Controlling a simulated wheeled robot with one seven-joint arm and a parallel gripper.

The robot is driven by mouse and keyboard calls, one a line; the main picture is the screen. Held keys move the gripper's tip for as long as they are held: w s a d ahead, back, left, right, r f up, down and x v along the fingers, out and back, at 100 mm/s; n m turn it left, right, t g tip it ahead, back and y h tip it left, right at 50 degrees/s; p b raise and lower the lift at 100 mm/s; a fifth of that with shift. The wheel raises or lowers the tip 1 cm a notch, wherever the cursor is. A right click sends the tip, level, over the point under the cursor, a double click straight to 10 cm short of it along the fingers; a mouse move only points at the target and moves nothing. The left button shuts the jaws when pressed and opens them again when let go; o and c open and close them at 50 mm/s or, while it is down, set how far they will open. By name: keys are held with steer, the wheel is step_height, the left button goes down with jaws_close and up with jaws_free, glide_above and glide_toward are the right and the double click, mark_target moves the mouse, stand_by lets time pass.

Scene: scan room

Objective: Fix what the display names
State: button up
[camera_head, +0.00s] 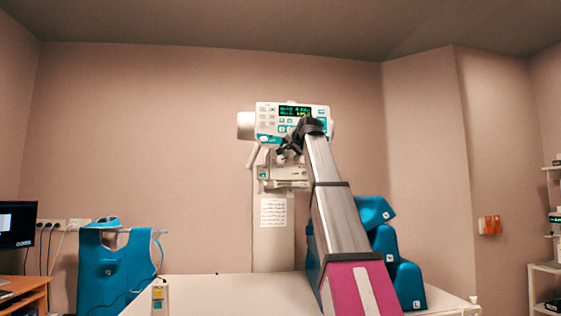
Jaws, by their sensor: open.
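A white and teal device head (264,112) stands on a pale column (273,250) behind the white table. Its lit display (294,111) carries small yellow-green text, too small to read. Keys and teal buttons surround the display. My arm reaches up from the front right, and my dark gripper (288,146) is open in front of the device's lower part. Whether it touches the device cannot be told. The arm hides part of the panel's lower right and of the tray-like unit (285,174) below it. A printed sheet (273,212) is on the column.
The white table (225,292) is mostly bare. Teal blocks (384,242) stand on its right, partly behind my arm. A small white handheld device (159,298) is at the front left. A teal apron-like piece (103,268) hangs at left, beside a monitor (17,222). Shelves (546,270) stand far right.

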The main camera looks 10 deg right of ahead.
mark_target(282, 158)
steer(key=x, duration=1)
steer(key=c, duration=0.9)
